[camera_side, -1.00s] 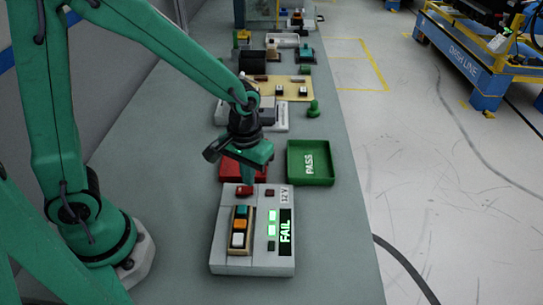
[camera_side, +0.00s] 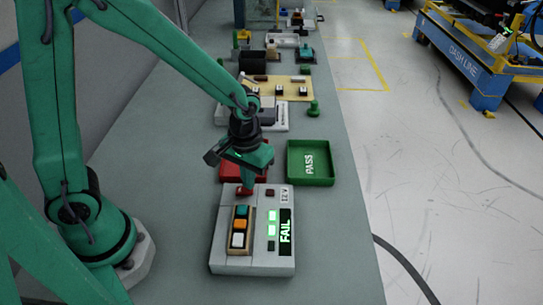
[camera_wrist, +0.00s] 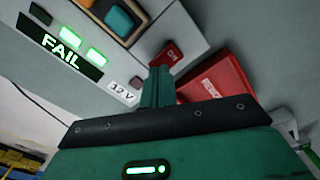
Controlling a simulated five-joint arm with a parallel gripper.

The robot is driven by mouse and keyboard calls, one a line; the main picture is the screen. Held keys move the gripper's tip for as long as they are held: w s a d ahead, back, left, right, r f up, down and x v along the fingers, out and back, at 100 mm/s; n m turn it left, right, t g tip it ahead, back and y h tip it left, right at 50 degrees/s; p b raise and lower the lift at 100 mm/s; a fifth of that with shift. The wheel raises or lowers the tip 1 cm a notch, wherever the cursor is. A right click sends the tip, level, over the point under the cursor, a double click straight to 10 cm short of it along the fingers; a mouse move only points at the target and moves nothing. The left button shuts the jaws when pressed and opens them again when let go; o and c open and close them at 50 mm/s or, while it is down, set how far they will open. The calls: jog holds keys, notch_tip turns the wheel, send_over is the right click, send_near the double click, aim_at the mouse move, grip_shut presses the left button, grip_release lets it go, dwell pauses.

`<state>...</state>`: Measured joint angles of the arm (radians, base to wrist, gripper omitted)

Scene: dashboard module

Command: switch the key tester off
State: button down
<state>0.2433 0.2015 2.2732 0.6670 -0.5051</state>
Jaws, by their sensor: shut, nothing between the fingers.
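The key tester (camera_side: 227,258) is a light grey box on the bench. Its display (camera_side: 285,232) reads FAIL in lit green, and two green lamps (camera_side: 272,222) glow beside it. A block of teal, orange and white keys (camera_side: 239,228) sits on its top. A red rocker switch (camera_wrist: 171,53), marked ON, is at the tester's far end. My gripper (camera_side: 246,184) is shut and empty, pointing down with its tip at the red switch. In the wrist view the fingertips (camera_wrist: 158,75) are right beside the switch; I cannot tell whether they touch it.
A red tray (camera_side: 230,171) lettered REWORK lies just behind the tester. A green PASS tray (camera_side: 311,180) stands right of it. More boxes and parts line the bench farther back. The bench in front is clear.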

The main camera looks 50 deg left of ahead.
jog(key=shift+f, duration=0.55)
dwell(0.5)
jog(key=shift+r, duration=3.55)
jog(key=s+a+r+m+t, duration=0.3)
jog(key=s+a+r+t, duration=0.2)
jog(key=s+a+r, duration=0.3)
notch_tip(320, 180, up, 4)
jog(key=shift+s+r+t, duration=0.1)
jog(key=shift+s+t, duration=0.2)
jog(key=shift+s, duration=0.5)
